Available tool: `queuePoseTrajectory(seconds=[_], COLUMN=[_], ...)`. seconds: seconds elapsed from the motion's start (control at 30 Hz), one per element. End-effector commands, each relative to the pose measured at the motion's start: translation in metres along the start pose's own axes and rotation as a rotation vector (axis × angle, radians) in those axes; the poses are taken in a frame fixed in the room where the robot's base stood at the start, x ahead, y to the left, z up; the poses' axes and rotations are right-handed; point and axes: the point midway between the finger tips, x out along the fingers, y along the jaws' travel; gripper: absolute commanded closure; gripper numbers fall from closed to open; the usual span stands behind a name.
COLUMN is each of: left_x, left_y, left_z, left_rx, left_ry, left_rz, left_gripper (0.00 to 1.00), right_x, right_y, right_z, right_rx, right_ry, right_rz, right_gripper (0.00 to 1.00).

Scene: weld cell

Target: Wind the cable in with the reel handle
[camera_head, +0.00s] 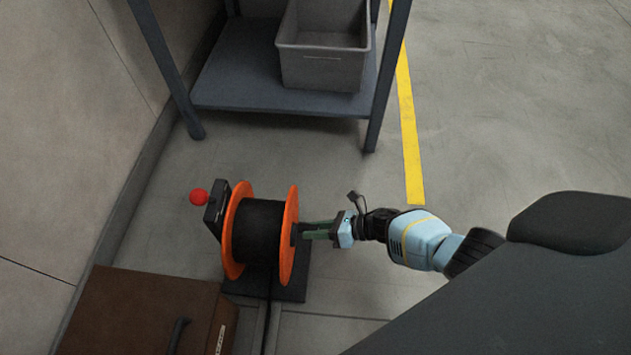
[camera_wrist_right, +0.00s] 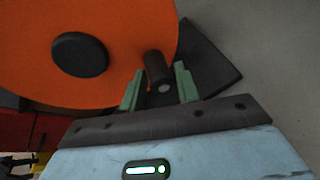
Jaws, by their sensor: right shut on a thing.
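The cable reel has two orange flanges (camera_head: 289,250) around a dark wound drum (camera_head: 258,230) and stands on a dark base plate on the floor. In the right wrist view an orange flange (camera_wrist_right: 110,25) fills the upper left, with a black round hub at its middle. The dark reel handle (camera_wrist_right: 157,68) sticks out near the flange's edge. My right gripper (camera_head: 308,230) is shut on this handle, with a green finger on each side of it. The black cable (camera_head: 267,310) runs from the reel down the picture. My left gripper is not in view.
A red knob (camera_head: 198,197) sits on a dark bracket left of the reel. A brown box (camera_head: 135,310) stands at the lower left by the wall. A shelf (camera_head: 240,90) with a grey bin (camera_head: 322,70) stands behind. The floor on the right is clear.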

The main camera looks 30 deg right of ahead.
Motion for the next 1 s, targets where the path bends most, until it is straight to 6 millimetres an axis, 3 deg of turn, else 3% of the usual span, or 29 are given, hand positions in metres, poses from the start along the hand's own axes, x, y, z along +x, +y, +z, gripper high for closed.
queuePoseTrajectory(seconds=[0.17,0.6,1.0], left_x=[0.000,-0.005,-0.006], left_y=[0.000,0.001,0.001], left_z=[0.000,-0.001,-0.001], left_rx=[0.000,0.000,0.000], left_ry=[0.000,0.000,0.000], left_rz=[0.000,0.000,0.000], left_gripper=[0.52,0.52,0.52], right_x=[-0.001,-0.005,-0.005], right_y=[-0.002,-0.006,-0.005], right_z=[0.002,0.034,0.040], right_rx=[0.000,-0.002,-0.002], right_ry=[0.001,-0.001,-0.005], right_rz=[-0.005,-0.002,-0.001], right_gripper=[0.81,0.81,0.81])
